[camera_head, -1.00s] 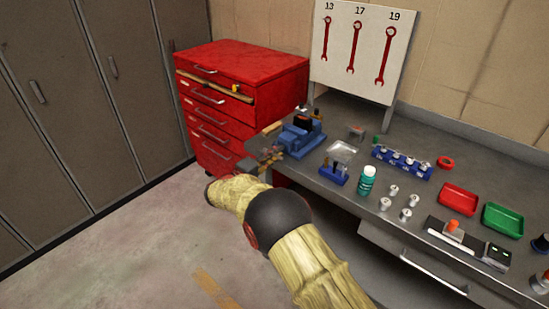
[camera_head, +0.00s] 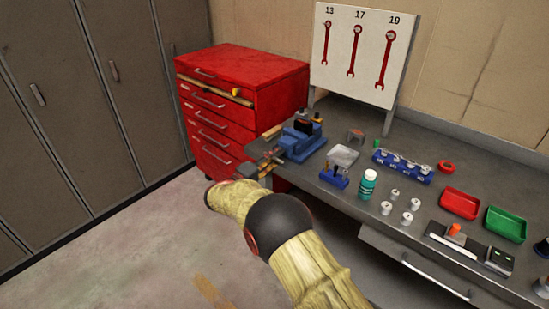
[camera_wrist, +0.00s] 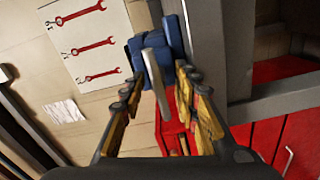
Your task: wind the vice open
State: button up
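The blue vice (camera_head: 301,139) sits at the left end of the grey workbench. In the wrist view the vice's blue body (camera_wrist: 148,62) is ahead, with a light grey bar (camera_wrist: 156,72), apparently its handle, pointing towards me. My gripper (camera_wrist: 158,88) is open, with its yellow-and-black fingers on either side of the bar. A gap shows between the bar and the left finger; contact on the right is unclear. In the head view my gripper (camera_head: 262,164) is small, at the bench's left edge in front of the vice, partly hidden by my arm.
A red drawer cabinet (camera_head: 243,95) stands behind and left of the vice. A wrench board (camera_head: 355,50) stands at the back. A blue holder (camera_head: 334,177), a green bottle (camera_head: 368,184), metal parts and red (camera_head: 460,203) and green (camera_head: 505,223) trays occupy the bench further right.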

jog(key=v, duration=1.2)
dwell(0.4)
